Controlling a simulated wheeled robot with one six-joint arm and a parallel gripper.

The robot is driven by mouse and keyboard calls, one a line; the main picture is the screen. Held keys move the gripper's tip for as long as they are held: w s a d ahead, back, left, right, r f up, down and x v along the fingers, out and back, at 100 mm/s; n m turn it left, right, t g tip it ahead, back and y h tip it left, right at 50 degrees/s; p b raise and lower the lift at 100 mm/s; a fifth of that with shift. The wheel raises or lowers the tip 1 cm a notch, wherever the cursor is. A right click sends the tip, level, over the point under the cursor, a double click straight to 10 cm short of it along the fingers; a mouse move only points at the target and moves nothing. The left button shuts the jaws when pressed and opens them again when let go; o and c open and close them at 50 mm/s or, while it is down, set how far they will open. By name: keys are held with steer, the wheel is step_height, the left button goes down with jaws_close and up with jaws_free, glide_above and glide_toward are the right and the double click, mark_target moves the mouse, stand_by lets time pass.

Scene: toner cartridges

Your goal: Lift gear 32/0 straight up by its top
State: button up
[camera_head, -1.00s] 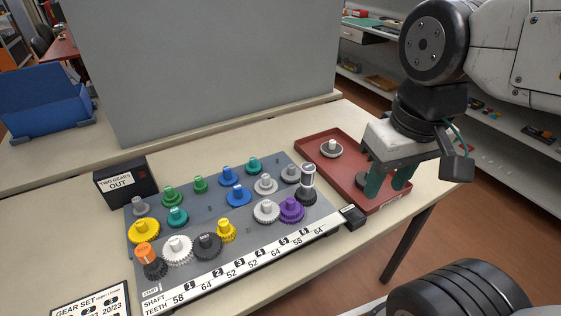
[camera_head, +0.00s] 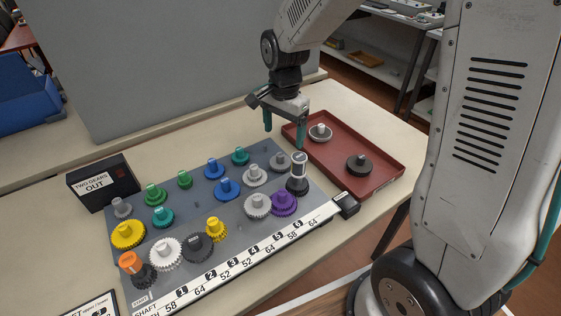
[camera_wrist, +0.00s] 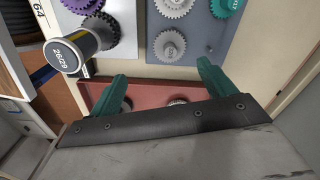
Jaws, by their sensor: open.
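No label reading 32/0 is legible, so I cannot tell which gear it is. Several gears stand on the grey board (camera_head: 205,240). My gripper (camera_head: 284,130) is open and empty, above the board's far right corner and the tray's left edge. A small light grey gear (camera_head: 279,164) stands at that corner, apart from the fingers; it also shows in the wrist view (camera_wrist: 169,46), beyond the fingertips (camera_wrist: 161,72). Left of it is a larger light grey gear (camera_head: 255,177). A dark gear (camera_head: 297,187) with a tall silver top marked 26/29 (camera_wrist: 67,53) stands close by.
A red tray (camera_head: 335,173) to the right holds a grey gear (camera_head: 320,133) and a dark gear (camera_head: 359,165). A black box (camera_head: 103,182) marked "TWO GEARS OUT" stands left. A grey panel (camera_head: 180,70) rises behind. Upright gears crowd the board.

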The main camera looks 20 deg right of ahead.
mark_target(280, 155)
steer(key=shift+m, duration=0.6)
steer(key=f, duration=0.1)
steer(key=w+f, duration=0.2)
steer(key=shift+a+f, duration=0.2)
steer(key=shift+f, duration=0.05)
step_height(280, 155, down, 7)
steer(key=shift+d+f, duration=0.1)
steer(key=c, duration=1.1)
